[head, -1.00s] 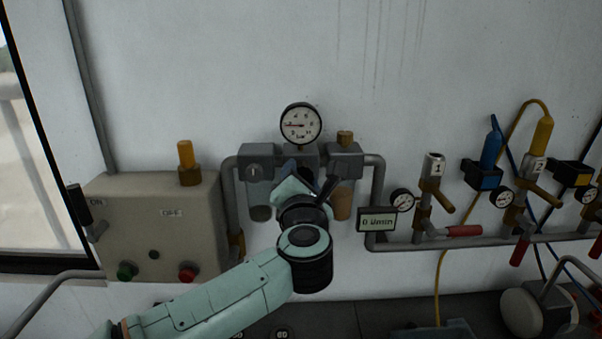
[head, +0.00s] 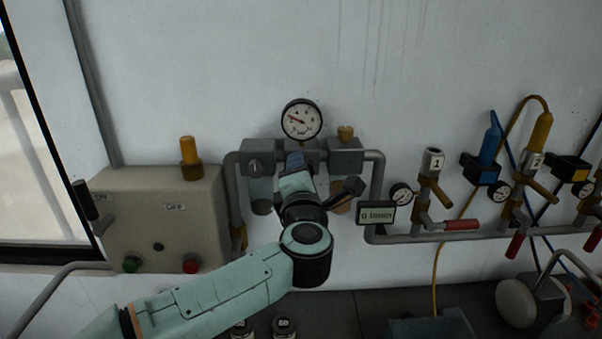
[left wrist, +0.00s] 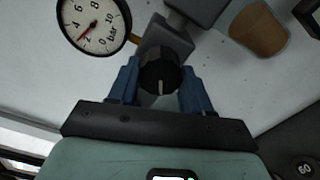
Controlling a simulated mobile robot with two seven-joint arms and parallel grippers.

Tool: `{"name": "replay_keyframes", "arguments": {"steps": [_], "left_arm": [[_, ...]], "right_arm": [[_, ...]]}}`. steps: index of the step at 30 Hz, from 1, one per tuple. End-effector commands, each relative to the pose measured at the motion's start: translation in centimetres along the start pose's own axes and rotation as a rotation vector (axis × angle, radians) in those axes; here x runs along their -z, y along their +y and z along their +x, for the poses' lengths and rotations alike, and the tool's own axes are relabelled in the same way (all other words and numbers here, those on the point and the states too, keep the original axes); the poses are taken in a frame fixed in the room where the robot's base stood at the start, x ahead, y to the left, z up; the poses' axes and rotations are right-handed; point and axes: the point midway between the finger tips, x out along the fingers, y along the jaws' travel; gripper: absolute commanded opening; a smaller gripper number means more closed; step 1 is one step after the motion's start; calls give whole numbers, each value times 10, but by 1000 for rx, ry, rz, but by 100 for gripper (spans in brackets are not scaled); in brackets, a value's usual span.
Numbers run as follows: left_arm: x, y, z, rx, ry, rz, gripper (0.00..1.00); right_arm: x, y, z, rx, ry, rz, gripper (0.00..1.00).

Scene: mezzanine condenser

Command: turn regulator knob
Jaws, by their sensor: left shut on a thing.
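The black regulator knob (left wrist: 160,76) with a white index line sits between the blue fingers of my left gripper (left wrist: 158,90) in the left wrist view. The fingers are shut on the knob's sides. In the head view my left gripper (head: 294,160) reaches the middle of the grey regulator assembly (head: 258,153), and my wrist hides the knob. The round bar gauge (head: 301,120) stands directly above it. The gauge also shows in the left wrist view (left wrist: 95,24), its red needle pointing near 2. My right gripper is not in view.
A beige control box (head: 160,215) with an ON/OFF lever (head: 84,200) is at the left. A small digital display (head: 376,214) is right of my wrist. Valves with red handles (head: 461,224) and blue and yellow cylinders line the pipe at the right. The wall above is clear.

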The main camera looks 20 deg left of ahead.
Motion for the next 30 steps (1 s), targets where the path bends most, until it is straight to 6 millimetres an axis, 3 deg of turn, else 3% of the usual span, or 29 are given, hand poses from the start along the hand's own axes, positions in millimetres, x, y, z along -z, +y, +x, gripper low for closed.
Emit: {"name": "replay_keyframes", "arguments": {"steps": [8, 9, 10, 11, 22, 26, 30], "left_arm": [[1, -1, 0, 1, 1, 0, 19], [1, -1, 0, 1, 1, 0, 59], [1, -1, 0, 1, 1, 0, 68], [1, -1, 0, 1, 1, 0, 72], [0, -1, -6, 0, -1, -1, 72], [1, -2, -26, 0, -2, -1, 72], [1, -3, -58, 1, -4, -2, 72]], "right_arm": [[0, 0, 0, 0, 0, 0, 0], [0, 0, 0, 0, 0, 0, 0], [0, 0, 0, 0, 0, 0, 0], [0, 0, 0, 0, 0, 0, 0], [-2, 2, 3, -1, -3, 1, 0], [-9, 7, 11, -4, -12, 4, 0], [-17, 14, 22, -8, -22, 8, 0]]}}
